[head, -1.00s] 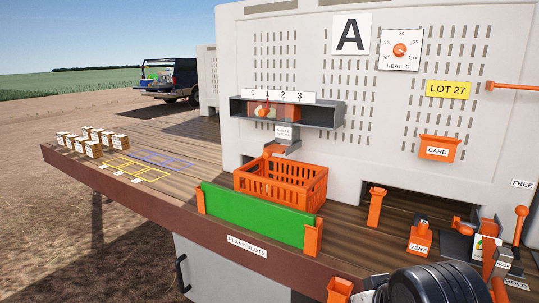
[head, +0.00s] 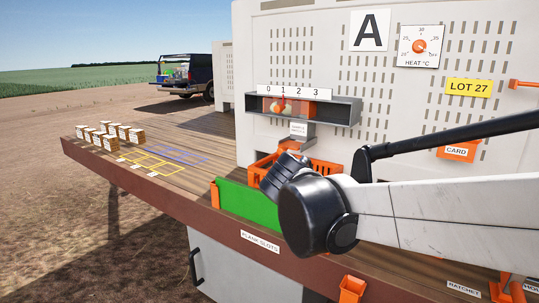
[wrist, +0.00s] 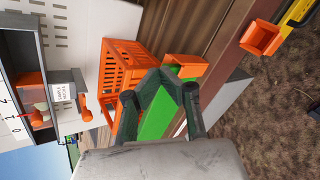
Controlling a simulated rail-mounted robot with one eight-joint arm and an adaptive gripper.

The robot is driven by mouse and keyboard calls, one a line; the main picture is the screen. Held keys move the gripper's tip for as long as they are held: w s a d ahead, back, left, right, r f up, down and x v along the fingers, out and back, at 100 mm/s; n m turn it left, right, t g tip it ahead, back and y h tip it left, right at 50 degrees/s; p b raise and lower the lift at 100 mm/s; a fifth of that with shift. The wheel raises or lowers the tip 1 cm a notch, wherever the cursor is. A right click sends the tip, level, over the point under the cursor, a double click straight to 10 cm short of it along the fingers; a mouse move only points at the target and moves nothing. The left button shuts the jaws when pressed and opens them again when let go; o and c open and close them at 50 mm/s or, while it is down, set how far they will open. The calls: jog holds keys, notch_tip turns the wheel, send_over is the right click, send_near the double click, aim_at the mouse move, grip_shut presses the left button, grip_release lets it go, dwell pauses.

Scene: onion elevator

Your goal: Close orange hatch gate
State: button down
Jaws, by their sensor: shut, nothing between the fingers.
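An orange part, which looks like the hatch gate (head: 291,145), sits under the small white label (head: 298,129) below the numbered shelf. In the wrist view an orange knob-like part (wrist: 84,114) shows beside that label, left of my gripper. My gripper (wrist: 168,82) is shut and empty, its dark fingers in front of the green plank (wrist: 158,118) and apart from the orange part. In the head view my arm reaches in from the right, its dark end over the orange crate and plank. The fingertips cannot be made out there.
The orange crate (wrist: 122,68) stands behind the green plank (head: 236,200). The numbered shelf (head: 345,110) holds onions and juts from the white wall. An orange card holder (head: 457,151) is on the wall. Small boxes (head: 108,135) stand at the deck's open left end.

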jog(key=w+a+r+n+t+h, duration=0.2)
jog(key=w+a+r+n, duration=0.1)
jog(key=w+a+n, duration=0.45)
jog(key=n+t+h, duration=0.2)
jog(key=n+t, duration=0.2)
jog(key=n, duration=0.1)
send_near(279, 152)
jog(key=p+x, duration=0.1)
jog(key=x, duration=0.6)
jog(key=shift+w+d+r+p, duration=0.1)
jog(key=shift+w+d+p, duration=0.05)
jog(key=shift+d+p, duration=0.2)
jog(key=shift+a, duration=0.1)
